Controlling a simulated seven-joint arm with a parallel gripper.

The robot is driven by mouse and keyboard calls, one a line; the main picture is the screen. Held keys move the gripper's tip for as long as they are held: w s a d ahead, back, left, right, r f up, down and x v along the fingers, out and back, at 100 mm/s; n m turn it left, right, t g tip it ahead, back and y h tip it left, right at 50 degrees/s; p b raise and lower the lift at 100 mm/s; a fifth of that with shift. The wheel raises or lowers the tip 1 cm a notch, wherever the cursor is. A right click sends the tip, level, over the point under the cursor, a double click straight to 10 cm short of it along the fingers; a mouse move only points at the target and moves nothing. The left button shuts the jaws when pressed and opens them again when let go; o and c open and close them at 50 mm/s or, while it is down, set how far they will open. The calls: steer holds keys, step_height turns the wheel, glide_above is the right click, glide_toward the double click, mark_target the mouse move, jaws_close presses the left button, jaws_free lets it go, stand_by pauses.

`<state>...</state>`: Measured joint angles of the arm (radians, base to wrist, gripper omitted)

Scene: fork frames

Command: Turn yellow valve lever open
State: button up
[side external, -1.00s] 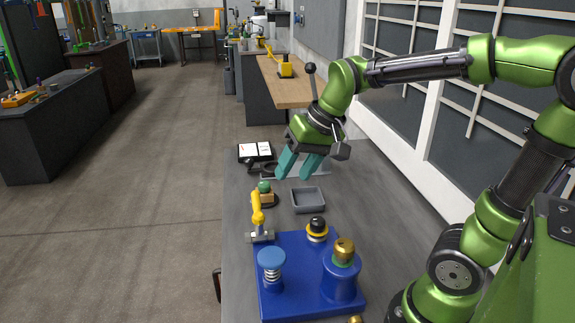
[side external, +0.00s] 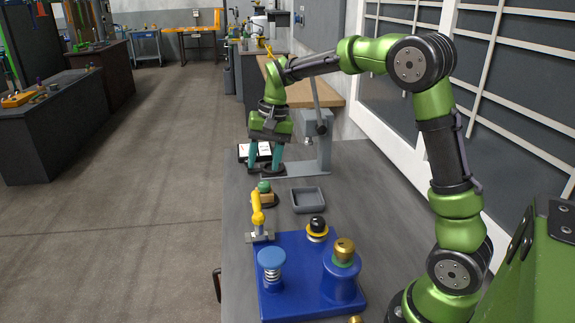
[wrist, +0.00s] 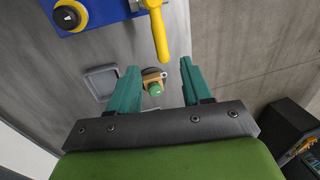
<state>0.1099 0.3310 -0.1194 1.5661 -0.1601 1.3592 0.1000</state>
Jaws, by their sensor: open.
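The yellow valve lever (side external: 257,208) stands on a metal fitting (side external: 259,237) at the left edge of the blue base, near the bench's left edge. In the wrist view the lever (wrist: 160,35) shows at the top centre, beyond the fingertips. My gripper (side external: 264,168) is open, with teal fingers pointing down. It is apart from the lever, farther back along the bench and above it. In the wrist view my gripper (wrist: 158,78) has nothing between its fingers; a green knob on an orange block shows below the gap.
The green-topped block (side external: 264,191) sits just behind the lever. A grey tray (side external: 307,199) lies to its right. The blue base (side external: 300,295) carries a blue button, a black knob and a brass-topped post. A grey lever press (side external: 322,150) stands behind. The bench's right side is clear.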

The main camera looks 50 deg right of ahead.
mark_target(257, 199)
steer(key=f, duration=0.3)
steer(key=w+a+f, duration=0.1)
steer(key=f, duration=0.6)
steer(key=shift+w+a+f, duration=0.2)
steer(key=shift+a, duration=0.05)
jaws_close()
